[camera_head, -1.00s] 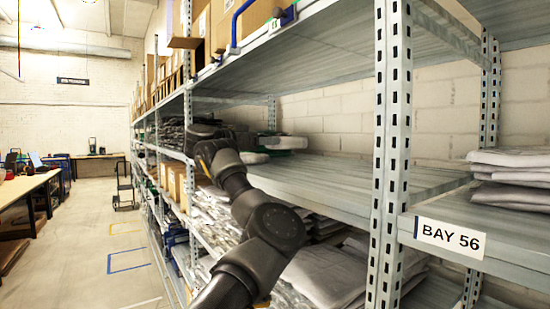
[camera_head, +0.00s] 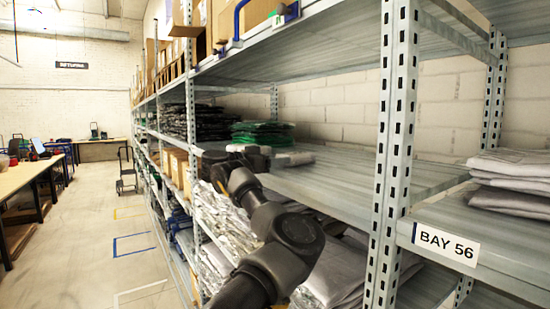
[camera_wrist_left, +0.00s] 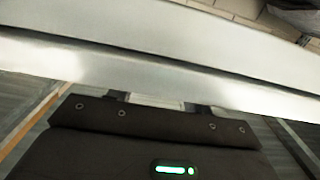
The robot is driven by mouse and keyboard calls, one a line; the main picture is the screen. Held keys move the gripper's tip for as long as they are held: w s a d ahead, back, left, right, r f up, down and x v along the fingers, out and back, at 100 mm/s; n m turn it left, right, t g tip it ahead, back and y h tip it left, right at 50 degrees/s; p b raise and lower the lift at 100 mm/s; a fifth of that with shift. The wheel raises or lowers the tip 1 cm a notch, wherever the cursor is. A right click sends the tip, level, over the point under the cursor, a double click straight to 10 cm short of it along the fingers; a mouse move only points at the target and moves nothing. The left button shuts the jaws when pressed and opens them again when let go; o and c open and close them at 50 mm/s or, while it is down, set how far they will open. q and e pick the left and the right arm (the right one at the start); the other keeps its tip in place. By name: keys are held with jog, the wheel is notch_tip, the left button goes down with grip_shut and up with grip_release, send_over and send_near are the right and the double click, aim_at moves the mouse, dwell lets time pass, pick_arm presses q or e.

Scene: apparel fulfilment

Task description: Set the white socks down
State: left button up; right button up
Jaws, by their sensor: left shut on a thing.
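My left gripper (camera_head: 266,157) reaches over the middle shelf board (camera_head: 345,180) from the aisle side. It is shut on the white socks (camera_head: 293,158), a small flat pale bundle just beyond its fingers. The socks are at or just above the board; I cannot tell whether they touch it. In the left wrist view the fingers (camera_wrist_left: 160,102) show only as short dark tips, with a pale strip of the socks (camera_wrist_left: 157,101) between them. A broad pale metal edge fills the area ahead. My right gripper is not in view.
A green folded stack (camera_head: 262,132) and dark folded stacks (camera_head: 205,122) lie behind and left of the gripper. A perforated upright (camera_head: 393,150) stands to the right, beside folded grey garments (camera_head: 512,168) above the BAY 56 label (camera_head: 445,242). The board right of the socks is clear.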

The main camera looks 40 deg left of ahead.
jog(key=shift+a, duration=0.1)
pick_arm(q)
jog(key=shift+f+b, duration=0.15)
jog(key=shift+b, duration=0.2)
jog(key=o, duration=1)
jog(key=shift+c, duration=0.2)
jog(key=shift+r+p, duration=0.2)
jog(key=shift+p, duration=0.1)
jog(key=shift+s, duration=0.1)
jog(key=b+v, duration=1.2)
jog(key=b, duration=0.5)
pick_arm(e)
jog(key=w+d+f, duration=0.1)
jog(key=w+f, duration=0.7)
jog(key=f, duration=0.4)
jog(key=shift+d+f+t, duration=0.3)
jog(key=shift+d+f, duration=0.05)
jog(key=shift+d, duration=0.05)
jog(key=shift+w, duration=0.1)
